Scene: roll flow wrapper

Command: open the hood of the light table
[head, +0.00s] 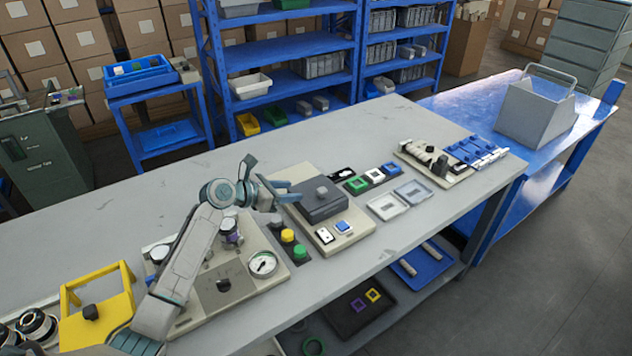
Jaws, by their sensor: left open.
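The light table (349,233) is a beige base on the grey workbench, with a white rocker switch and a blue button at its front. Its dark grey hood (328,205) lies flat on the base and looks closed, with a small grey knob (321,191) on top. My left gripper (287,191) is open at the hood's left side, close to its upper left edge. I cannot tell whether a finger touches the hood. Nothing shows between the fingers. My right gripper is not in view.
A gauge panel (215,310) and a strip with yellow and green buttons (288,236) stand left of the light table. Colored frames (357,184) and clear trays (387,207) lie to its right. A yellow stand (97,310) is at the near left.

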